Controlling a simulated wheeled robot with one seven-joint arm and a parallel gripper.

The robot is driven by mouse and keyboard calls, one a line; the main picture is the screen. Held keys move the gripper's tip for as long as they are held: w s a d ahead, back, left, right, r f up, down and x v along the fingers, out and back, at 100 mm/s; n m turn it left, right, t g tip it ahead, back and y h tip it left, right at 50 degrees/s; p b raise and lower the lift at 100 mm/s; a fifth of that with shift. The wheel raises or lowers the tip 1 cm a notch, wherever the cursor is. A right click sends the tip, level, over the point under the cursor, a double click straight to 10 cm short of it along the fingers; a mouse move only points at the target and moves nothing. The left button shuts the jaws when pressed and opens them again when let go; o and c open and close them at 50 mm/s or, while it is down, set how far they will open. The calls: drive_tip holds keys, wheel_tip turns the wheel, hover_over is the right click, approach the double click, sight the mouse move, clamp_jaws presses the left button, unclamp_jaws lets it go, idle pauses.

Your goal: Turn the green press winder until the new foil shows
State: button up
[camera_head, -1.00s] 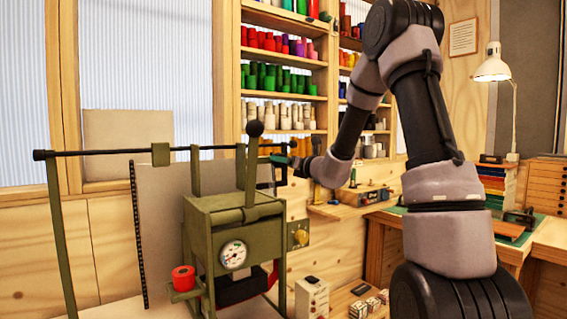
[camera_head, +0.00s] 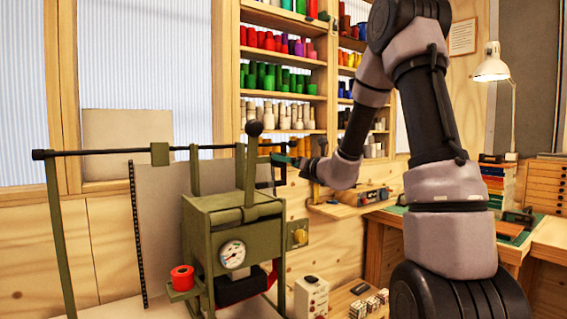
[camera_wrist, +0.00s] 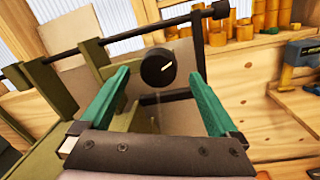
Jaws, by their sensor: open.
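The green press (camera_head: 235,240) stands left of centre in the head view, with a gauge on its front. A round black knob (camera_wrist: 158,67) with a pale mark shows between and beyond the fingertips. I cannot tell whether it is the winder. No finger appears to touch it.
A long dark rod (camera_head: 100,152) crosses above the press. An upright lever with a black ball (camera_head: 254,128) rises from it. Shelves of coloured spools (camera_head: 285,78) stand behind. A workbench with a lamp (camera_head: 492,68) is at right.

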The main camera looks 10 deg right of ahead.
drive_tip(key=v, duration=0.8)
drive_tip(key=s+a+r+n+g+y, duration=0.25)
drive_tip(key=s+a+n+g, duration=0.85)
drive_tip(key=s+n, duration=0.6)
drive_tip(key=s+d+n+t+h, duration=0.1)
drive_tip(key=s+d+n+h, duration=0.8)
drive_tip(key=s+d+n, duration=0.2)
drive_tip(key=s+n, duration=0.1)
drive_tip(key=n, duration=0.1)
drive_tip(key=shift+f+n+t, duration=0.15)
drive_tip(key=shift+n+t, duration=0.15)
drive_tip(key=shift+t, duration=0.1)
drive_tip(key=shift+s, duration=0.1)
